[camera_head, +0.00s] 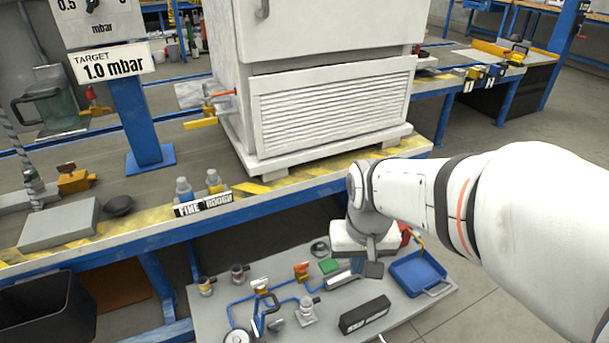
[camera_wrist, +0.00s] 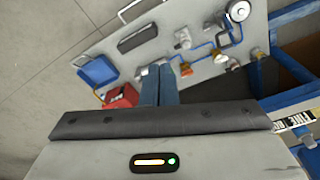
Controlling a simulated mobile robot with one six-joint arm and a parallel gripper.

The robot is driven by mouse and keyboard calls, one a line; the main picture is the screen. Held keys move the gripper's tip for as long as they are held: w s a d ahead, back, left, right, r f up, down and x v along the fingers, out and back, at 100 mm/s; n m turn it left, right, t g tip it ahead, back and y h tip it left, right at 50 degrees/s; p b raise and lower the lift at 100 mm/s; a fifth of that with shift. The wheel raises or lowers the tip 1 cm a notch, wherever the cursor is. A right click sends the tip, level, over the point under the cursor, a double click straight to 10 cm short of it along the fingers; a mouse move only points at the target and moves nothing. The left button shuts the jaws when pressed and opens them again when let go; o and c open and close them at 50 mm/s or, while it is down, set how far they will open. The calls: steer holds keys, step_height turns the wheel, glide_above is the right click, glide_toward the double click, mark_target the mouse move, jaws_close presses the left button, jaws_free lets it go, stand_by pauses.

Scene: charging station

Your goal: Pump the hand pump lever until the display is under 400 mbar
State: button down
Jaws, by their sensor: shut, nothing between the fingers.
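My gripper (camera_head: 372,268) hangs over the right half of a grey panel (camera_head: 215,312) below the bench. In the wrist view its two blue fingers (camera_wrist: 158,84) are together and empty, pointing at the panel. A red unit (camera_wrist: 122,96) with a yellow-orange hose or handle lies beside the fingers; it is partly behind my arm in the head view (camera_head: 405,236). I cannot make out which part is the pump lever. A white sign-like display (camera_head: 98,20) on a blue post shows "0.5" and "mbar"; its top is cut off, so the reading is hidden.
A blue tray (camera_head: 418,272) and a black box (camera_head: 365,314) lie on the panel. Valves with blue tubing, including an orange-handled one (camera_head: 302,270), fill its middle. A white cabinet (camera_head: 330,105) stands on the bench (camera_head: 290,187), whose blue edge runs above the panel.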

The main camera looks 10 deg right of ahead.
steer(key=w+f+m+b, duration=0.2)
steer(key=w+f+m, duration=0.3)
steer(key=w+f, duration=0.6)
steer(key=m+b, duration=0.3)
steer(key=m, duration=0.3)
glide_toward(328, 265)
steer(key=shift+w+a+r+g+h, duration=0.3)
steer(key=shift+w+a+h, duration=0.05)
steer(key=shift+a+h, duration=0.05)
steer(key=shift+w+d+f+b, duration=0.15)
steer(key=shift+f+b, duration=0.95)
steer(key=shift+f, duration=0.65)
steer(key=shift+d+f+b, duration=0.15)
steer(key=shift+f+b, duration=0.9)
steer(key=shift+f, duration=0.7)
steer(key=shift+f, duration=0.1)
